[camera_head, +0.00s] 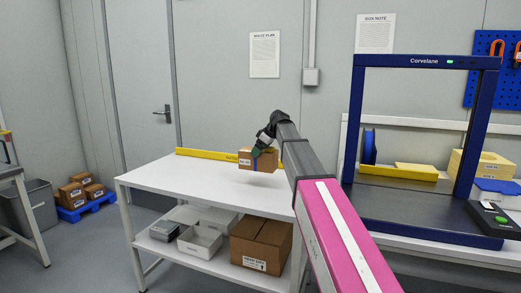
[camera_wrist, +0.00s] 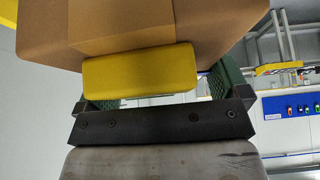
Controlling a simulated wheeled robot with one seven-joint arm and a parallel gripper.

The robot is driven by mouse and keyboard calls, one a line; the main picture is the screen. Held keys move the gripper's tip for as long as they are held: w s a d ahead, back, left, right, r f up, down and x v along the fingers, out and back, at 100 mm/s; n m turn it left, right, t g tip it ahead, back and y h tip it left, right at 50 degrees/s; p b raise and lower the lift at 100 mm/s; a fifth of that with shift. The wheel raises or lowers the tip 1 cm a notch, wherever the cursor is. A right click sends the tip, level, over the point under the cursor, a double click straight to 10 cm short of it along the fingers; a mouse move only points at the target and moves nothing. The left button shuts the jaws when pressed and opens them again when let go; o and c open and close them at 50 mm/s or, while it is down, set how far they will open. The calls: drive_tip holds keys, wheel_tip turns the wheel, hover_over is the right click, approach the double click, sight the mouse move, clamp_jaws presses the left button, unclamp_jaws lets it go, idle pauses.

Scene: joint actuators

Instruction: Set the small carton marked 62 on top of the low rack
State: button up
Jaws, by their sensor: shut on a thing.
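A small brown carton (camera_head: 245,164) with a pale label is held above the white table in the head view; its number is too small to read. My gripper (camera_head: 259,153) is shut on it, with green fingers at its sides. In the wrist view, brown cardboard (camera_wrist: 150,22) fills the top beyond my gripper (camera_wrist: 165,85). A yellow block (camera_wrist: 140,75) shows between the fingers; I cannot tell what it belongs to. A shadow lies on the table under the carton, with a gap between. I cannot tell which thing is the low rack; the white table (camera_head: 185,185) has a lower shelf.
A yellow bar (camera_head: 205,153) runs along the table's back edge. The tabletop left of the carton is clear. A larger carton (camera_head: 262,242) and grey bins (camera_head: 200,240) sit on the lower shelf. A blue frame (camera_head: 357,110) stands at right. More cartons (camera_head: 72,196) lie on a blue pallet.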

sight(272, 148)
drive_tip(key=shift+f, duration=3.85)
drive_tip(key=shift+f, duration=0.25)
drive_tip(key=o, duration=0.9)
drive_tip(key=v, duration=1.1)
